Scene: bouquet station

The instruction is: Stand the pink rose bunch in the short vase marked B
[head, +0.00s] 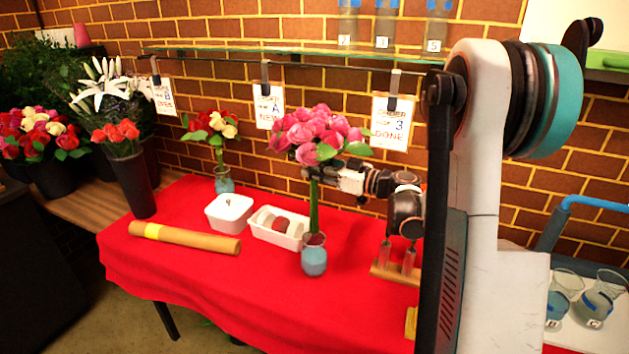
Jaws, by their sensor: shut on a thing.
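The pink rose bunch (318,133) is upright, with pink blooms, green leaves and a green stem. My gripper (326,174) comes from the right and is shut on the stem just below the blooms. A short vase (314,256) with a blue-grey lower part stands on the red table directly below the bunch. The stem's lower end meets the vase mouth in the picture; I cannot tell whether it is inside or just above or behind the rim. No letter is readable on this vase.
A brown paper roll (185,239) lies further left. The red cloth (230,300) in front is clear.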

